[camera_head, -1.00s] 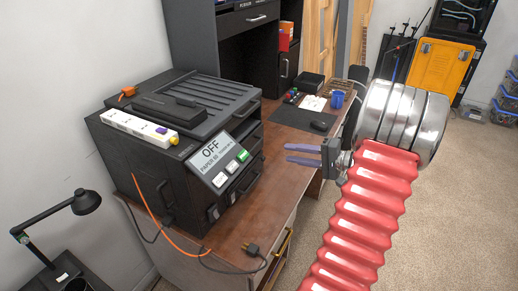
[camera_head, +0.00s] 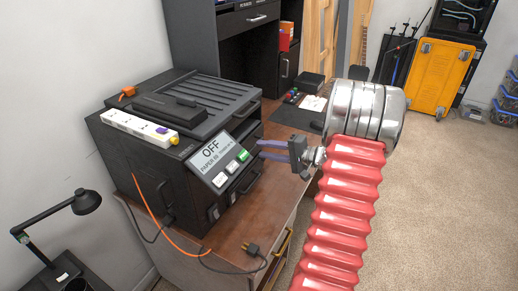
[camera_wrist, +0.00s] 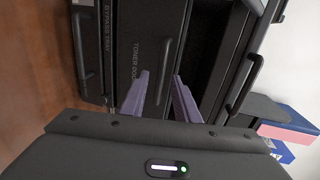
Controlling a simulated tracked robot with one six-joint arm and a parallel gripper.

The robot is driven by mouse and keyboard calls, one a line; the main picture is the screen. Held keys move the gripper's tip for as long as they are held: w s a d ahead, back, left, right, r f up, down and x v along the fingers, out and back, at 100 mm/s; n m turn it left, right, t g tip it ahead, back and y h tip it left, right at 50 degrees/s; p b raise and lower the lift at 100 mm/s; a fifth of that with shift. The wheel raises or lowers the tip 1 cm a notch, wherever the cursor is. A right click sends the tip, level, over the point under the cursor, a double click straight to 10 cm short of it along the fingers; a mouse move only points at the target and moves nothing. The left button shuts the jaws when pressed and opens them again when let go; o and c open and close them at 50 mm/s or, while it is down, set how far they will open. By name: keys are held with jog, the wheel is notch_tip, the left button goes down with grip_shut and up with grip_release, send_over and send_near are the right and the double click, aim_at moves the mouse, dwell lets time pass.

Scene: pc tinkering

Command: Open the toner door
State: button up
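The black printer (camera_head: 145,165) stands on the brown desk, with its tilted panel reading OFF (camera_head: 212,152). In the wrist view the toner door (camera_wrist: 145,45) is a dark panel lettered "TONER DOO", and it looks shut. I cannot tell whether a finger touches the door.
The bypass tray panel (camera_wrist: 88,50) with its own handle is left of the toner door. A power strip (camera_head: 138,126) lies on the printer. An orange cable (camera_head: 160,215) and a black plug (camera_head: 251,248) are at the desk's front. Open carpet (camera_head: 440,220) lies to the right.

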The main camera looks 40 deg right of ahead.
jog(key=x, duration=0.3)
jog(key=shift+w, duration=0.15)
jog(key=shift+c, duration=0.6)
grip_shut()
